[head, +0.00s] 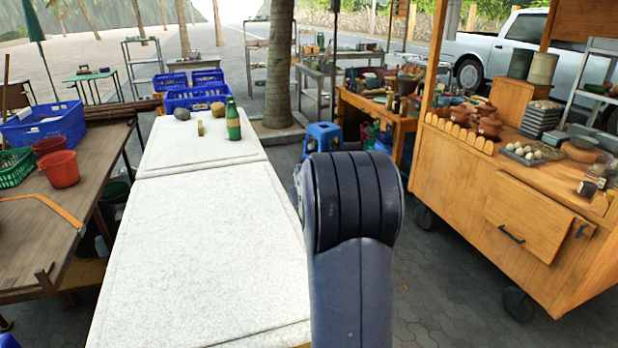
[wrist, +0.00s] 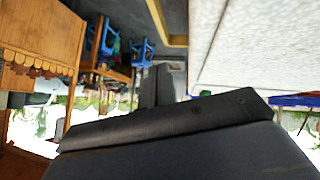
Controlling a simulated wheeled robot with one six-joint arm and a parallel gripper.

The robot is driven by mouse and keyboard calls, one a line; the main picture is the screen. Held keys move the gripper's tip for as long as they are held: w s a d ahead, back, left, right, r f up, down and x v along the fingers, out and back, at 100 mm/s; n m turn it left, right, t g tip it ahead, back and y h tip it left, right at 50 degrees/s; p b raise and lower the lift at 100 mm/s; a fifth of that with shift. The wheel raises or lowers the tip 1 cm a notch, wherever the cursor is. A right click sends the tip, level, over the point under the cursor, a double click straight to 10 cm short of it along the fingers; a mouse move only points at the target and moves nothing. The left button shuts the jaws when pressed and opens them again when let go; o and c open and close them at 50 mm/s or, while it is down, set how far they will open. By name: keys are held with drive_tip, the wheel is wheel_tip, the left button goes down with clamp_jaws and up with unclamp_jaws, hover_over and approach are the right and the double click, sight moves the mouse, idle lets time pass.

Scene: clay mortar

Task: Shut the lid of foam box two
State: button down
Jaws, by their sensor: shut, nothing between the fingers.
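White foam boxes stand in a row in the head view. The near lid (head: 200,255) is long, speckled white and lies flat. The farther lid (head: 170,150) also lies flat, beyond a seam. No number shows, so I cannot tell which is box two. The wrist view is upside down and shows white foam surfaces (wrist: 265,45) at the right.
A green bottle (head: 233,119), a tape roll (head: 200,128) and two round lumps stand on the far lid. A wooden table (head: 100,195) with a red bucket (head: 62,168) is at the left. A wooden cart (head: 500,215) stands at the right, with paving between.

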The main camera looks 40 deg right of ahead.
drive_tip(key=f, duration=0.2)
drive_tip(key=f+b, duration=0.1)
drive_tip(key=f, duration=0.1)
drive_tip(key=d+f+b, duration=0.1)
drive_tip(key=f, duration=0.1)
drive_tip(key=shift+s+f, duration=0.15)
drive_tip(key=shift+f, duration=0.15)
drive_tip(key=shift+s+a+f+b, duration=0.1)
drive_tip(key=shift+s+f+b, duration=0.2)
drive_tip(key=shift+f+b, duration=0.45)
drive_tip(key=shift+f, duration=0.15)
drive_tip(key=s+a+r, duration=0.2)
drive_tip(key=r, duration=0.4)
drive_tip(key=s+a+r+p, duration=0.1)
drive_tip(key=s+a+r, duration=0.1)
drive_tip(key=r, duration=0.4)
drive_tip(key=shift+s+r, duration=0.35)
drive_tip(key=shift+s, duration=0.45)
